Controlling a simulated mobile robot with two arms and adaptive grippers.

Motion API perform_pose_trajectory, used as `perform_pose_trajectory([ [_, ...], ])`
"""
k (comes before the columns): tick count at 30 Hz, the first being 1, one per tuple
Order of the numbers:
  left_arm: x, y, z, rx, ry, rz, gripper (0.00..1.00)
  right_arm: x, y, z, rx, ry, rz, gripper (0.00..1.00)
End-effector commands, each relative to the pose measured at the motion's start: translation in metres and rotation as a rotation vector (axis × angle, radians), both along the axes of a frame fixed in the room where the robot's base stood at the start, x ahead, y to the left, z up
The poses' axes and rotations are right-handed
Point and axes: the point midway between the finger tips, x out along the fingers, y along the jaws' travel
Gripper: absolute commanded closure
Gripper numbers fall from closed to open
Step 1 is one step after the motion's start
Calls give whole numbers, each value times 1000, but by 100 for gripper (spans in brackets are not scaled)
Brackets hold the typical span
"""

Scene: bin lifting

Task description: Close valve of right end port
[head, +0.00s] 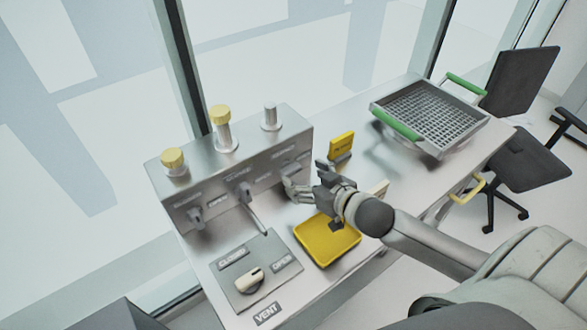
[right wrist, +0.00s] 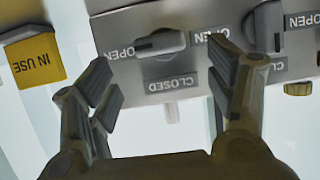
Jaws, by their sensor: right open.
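A metal manifold box (head: 235,165) stands on the bench in the head view, with three ports on top and valves on its front. The right end port (head: 271,117) has a bare metal top. Its valve handle (right wrist: 160,42) shows in the right wrist view, lying level, with one end toward an OPEN label (right wrist: 117,51) and a CLOSED label (right wrist: 170,86) below it in that picture. My right gripper (head: 307,180) is open in front of this valve, largely covering it in the head view. In the right wrist view its fingers (right wrist: 160,85) spread either side, apparently empty. My left gripper is not in view.
Yellow caps sit on the middle port (head: 221,115) and left port (head: 173,161). A middle valve (right wrist: 267,27) is close by. A yellow tray (head: 328,240), vent panel (head: 250,275), yellow IN USE sign (head: 341,146) and wire basket (head: 430,115) are on the bench (head: 375,165).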

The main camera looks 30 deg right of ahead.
Motion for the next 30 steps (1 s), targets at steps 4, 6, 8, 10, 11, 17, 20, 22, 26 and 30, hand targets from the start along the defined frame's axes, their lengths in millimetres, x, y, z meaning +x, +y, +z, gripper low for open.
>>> perform_pose_trajectory([
  [4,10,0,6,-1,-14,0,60,21,3,-6,0,-1,-2,23],
  [6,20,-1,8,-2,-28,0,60,29,4,-10,0,-1,-1,23],
  [8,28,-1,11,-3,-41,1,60,35,5,-13,1,0,0,23],
  [10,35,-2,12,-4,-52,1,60,42,6,-16,1,-1,-1,23],
  [11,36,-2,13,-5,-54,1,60,44,6,-17,1,0,-1,23],
  [17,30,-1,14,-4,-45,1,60,52,8,-21,0,0,0,23],
  [20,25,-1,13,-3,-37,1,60,52,8,-22,0,0,0,23],
  [22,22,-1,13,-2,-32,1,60,52,8,-22,0,0,1,23],
  [26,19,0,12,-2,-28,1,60,52,8,-22,0,1,0,27],
  [30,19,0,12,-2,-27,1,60,52,8,-22,0,1,0,45],
])
